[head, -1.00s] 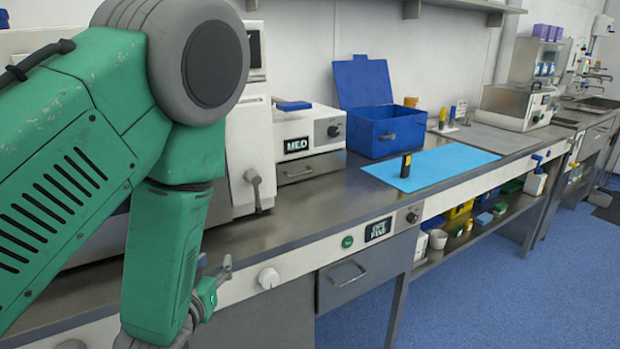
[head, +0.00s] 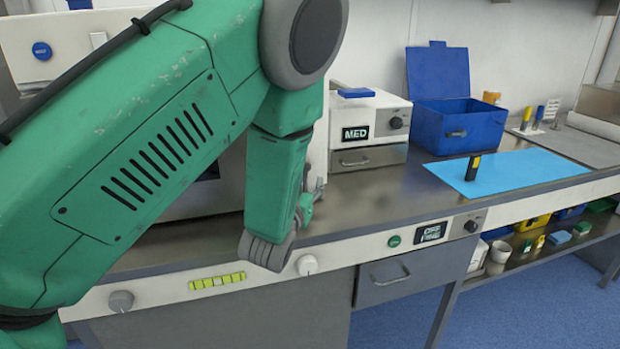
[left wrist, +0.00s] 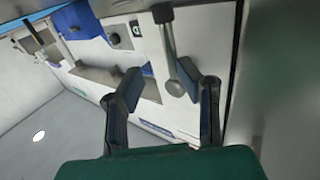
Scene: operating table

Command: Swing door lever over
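The door lever (left wrist: 168,45), a grey bar with a rounded end, stands out from a white machine front in the left wrist view. In the head view my arm hides it. My left gripper (left wrist: 169,82) is open, with its two dark fingers spread. The lever's rounded end appears between the fingertips in that picture; I cannot tell whether it is actually between them or farther off. No contact shows. In the head view only a small part of the left gripper (head: 311,200) shows beside my green forearm, in front of the machine. My right gripper is not in view.
A white MED unit (head: 368,117) stands right of the machine, then an open blue box (head: 458,127). A black upright object (head: 473,168) stands on a blue mat (head: 510,170). Knobs and a drawer (head: 384,280) line the counter front. The counter (head: 380,205) before the MED unit is clear.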

